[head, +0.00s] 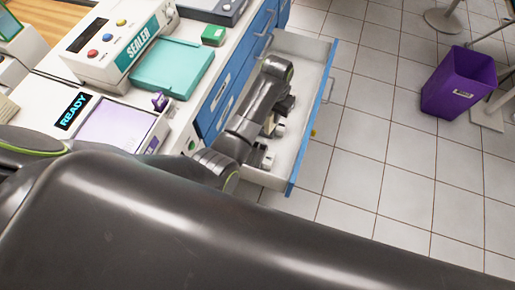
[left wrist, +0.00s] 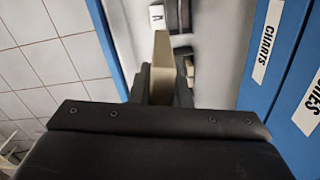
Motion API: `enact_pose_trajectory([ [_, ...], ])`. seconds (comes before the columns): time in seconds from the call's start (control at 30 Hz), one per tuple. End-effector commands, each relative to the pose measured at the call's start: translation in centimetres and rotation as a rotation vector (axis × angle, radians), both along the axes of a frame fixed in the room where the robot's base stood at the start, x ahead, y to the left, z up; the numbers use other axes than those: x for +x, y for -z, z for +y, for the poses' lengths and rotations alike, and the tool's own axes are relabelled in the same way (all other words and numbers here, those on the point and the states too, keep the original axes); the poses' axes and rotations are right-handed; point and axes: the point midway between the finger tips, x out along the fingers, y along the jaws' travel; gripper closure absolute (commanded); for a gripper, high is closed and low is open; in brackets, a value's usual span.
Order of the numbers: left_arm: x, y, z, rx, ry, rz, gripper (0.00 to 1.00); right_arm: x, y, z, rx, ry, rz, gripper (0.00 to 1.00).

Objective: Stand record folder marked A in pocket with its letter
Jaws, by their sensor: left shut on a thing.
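My left arm reaches into the open drawer (head: 318,95) in the head view. In the left wrist view, my left gripper (left wrist: 162,88) is shut on a tan folder (left wrist: 162,58), seen nearly edge-on between the fingers. A white tag with the letter A (left wrist: 157,16) shows just beyond the folder's far end. Dark holder parts (left wrist: 184,52) lie close beside the folder on its right. I cannot tell whether the folder is inside a pocket or above it. The folder's own letter is not visible. My right gripper is not in view.
The blue drawer fronts (left wrist: 282,45), one marked CHARTS, stand close on the right in the wrist view. The counter holds a sealer (head: 115,45) and a teal tray (head: 172,66). A purple bin (head: 458,85) stands on open tiled floor.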

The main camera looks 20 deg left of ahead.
Motion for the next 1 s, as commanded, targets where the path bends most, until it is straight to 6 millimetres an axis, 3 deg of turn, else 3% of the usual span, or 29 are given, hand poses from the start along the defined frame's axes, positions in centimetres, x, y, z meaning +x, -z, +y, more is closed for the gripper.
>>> enact_pose_trajectory([
  [0.03, -0.2, 3.8, 0.5, 0.002, -0.02, 0.005, 1.0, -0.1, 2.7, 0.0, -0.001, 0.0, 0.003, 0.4],
  [0.1, -0.3, 6.8, 0.9, 0.002, -0.05, 0.004, 1.0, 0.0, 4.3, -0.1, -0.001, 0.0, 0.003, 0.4],
  [0.3, -0.7, 14.8, 2.2, 0.003, -0.131, 0.003, 1.0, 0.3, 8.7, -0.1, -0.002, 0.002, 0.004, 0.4],
  [0.4, -1.0, 17.9, 2.8, 0.0, -0.166, 0.002, 1.0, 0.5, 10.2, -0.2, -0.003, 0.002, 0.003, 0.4],
  [0.6, -1.3, 21.2, 3.5, 0.0, -0.211, -0.002, 1.0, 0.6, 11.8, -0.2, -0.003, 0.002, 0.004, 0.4],
  [1.0, -1.4, 24.3, 3.6, -0.001, -0.22, -0.001, 1.0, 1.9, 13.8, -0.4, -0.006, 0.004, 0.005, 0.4],
])
